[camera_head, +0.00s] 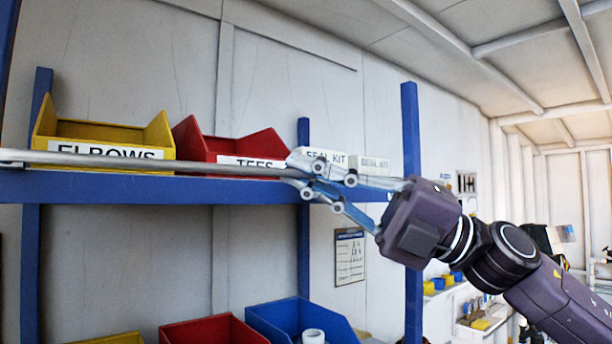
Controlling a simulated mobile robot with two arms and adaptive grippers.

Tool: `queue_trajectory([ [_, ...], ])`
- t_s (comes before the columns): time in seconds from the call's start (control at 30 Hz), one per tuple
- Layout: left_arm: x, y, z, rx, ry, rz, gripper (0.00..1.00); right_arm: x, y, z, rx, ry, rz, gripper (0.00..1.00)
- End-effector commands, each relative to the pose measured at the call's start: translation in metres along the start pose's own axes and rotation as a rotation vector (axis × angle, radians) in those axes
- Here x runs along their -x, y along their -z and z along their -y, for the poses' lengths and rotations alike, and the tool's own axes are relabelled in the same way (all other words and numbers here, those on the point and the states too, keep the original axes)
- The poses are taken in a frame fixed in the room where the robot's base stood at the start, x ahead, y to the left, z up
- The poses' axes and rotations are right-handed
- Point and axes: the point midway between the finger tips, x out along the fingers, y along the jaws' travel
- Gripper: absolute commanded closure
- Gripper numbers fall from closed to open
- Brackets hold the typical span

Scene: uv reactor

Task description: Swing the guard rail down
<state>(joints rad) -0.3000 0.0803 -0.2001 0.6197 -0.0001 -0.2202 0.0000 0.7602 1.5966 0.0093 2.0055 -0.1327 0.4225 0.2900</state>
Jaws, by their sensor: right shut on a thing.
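The guard rail (150,162) is a long, thin grey metal bar. It runs roughly level across the front of the blue upper shelf (120,188), from the left picture edge to my right gripper. It passes in front of the yellow and red bins there. My right gripper (292,172) comes in from the right and is shut on the rail's right end. Its fingers hide the rail's tip. My left gripper is out of view.
On the upper shelf stand a yellow ELBOWS bin (105,132), a red TEES bin (230,147) and white SEAL KIT boxes (374,165). Red (213,331) and blue (300,316) bins sit below. A blue post (411,130) rises beside my right gripper.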

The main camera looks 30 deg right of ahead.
Motion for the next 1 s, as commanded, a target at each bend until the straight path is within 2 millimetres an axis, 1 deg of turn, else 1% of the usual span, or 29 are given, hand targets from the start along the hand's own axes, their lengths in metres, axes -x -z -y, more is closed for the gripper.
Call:
queue_trajectory([
  [1.0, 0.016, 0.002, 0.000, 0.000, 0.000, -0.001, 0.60, -0.007, -0.009, -0.013, -0.166, 0.168, 0.005, 1.00],
])
